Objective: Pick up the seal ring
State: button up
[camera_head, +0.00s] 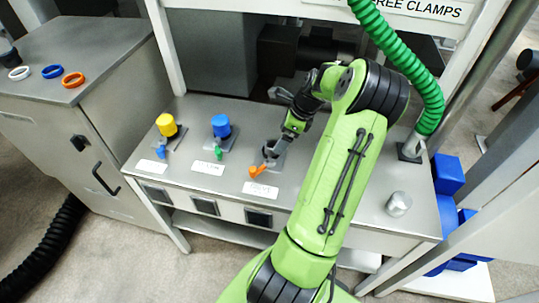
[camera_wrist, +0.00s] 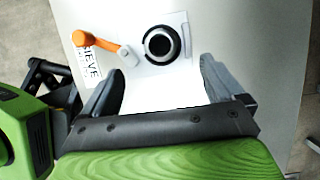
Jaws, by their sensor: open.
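Three rings lie on the cabinet top at the left in the head view: a white ring (camera_head: 19,73), a blue ring (camera_head: 51,71) and an orange ring (camera_head: 73,80). A dark round ring-shaped part (camera_wrist: 162,44) sits on a light plate in the wrist view, beside an orange lever. I cannot tell which of these is the seal ring. My gripper (camera_wrist: 161,72) is open, with nothing between its fingers. The dark part shows just beyond the fingertips, between them in the picture. In the head view my gripper (camera_head: 272,150) is over the bench near the orange lever.
The bench holds a yellow cap (camera_head: 166,124) and a blue cap (camera_head: 220,126) with small levers, the orange lever (camera_head: 258,171) and a metal cylinder (camera_head: 398,204). Blue boxes (camera_head: 448,175) stand at the right. A frame post rises between cabinet and bench.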

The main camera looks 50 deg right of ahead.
jog(key=b+x, duration=0.2)
jog(key=x, duration=0.5)
jog(key=shift+d, duration=0.15)
jog(key=shift+r, duration=0.15)
jog(key=c, duration=1.1)
notch_tip(320, 180, up, 10)
jog(key=p, duration=0.3)
